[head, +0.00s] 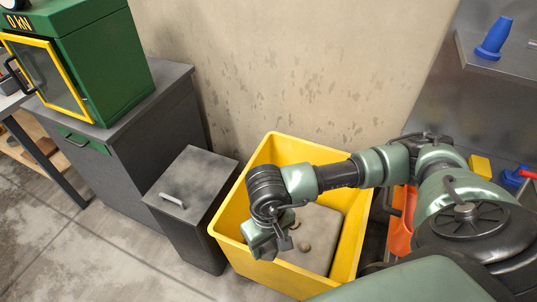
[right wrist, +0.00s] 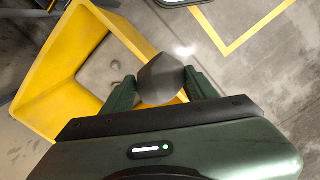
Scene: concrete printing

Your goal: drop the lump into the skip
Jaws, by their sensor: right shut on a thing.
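The lump (right wrist: 162,80) is dark grey and faceted. My right gripper (right wrist: 163,88) is shut on it, with a green finger on each side. The skip (head: 225,232) is a yellow open-topped bin, and it also shows in the right wrist view (right wrist: 52,58). In the head view my right gripper (head: 270,238) hangs at the skip's front left rim; the lump is hard to make out there. In the right wrist view the lump overlaps the skip's rim, with floor beyond on the right. My left gripper is not in view.
Inside the skip lies a grey slab-like surface (head: 322,228) with small pieces on it. A dark lidded bin (head: 190,190) stands close on the left, beside a grey cabinet (head: 150,110) bearing a green machine (head: 95,50). A concrete wall is behind.

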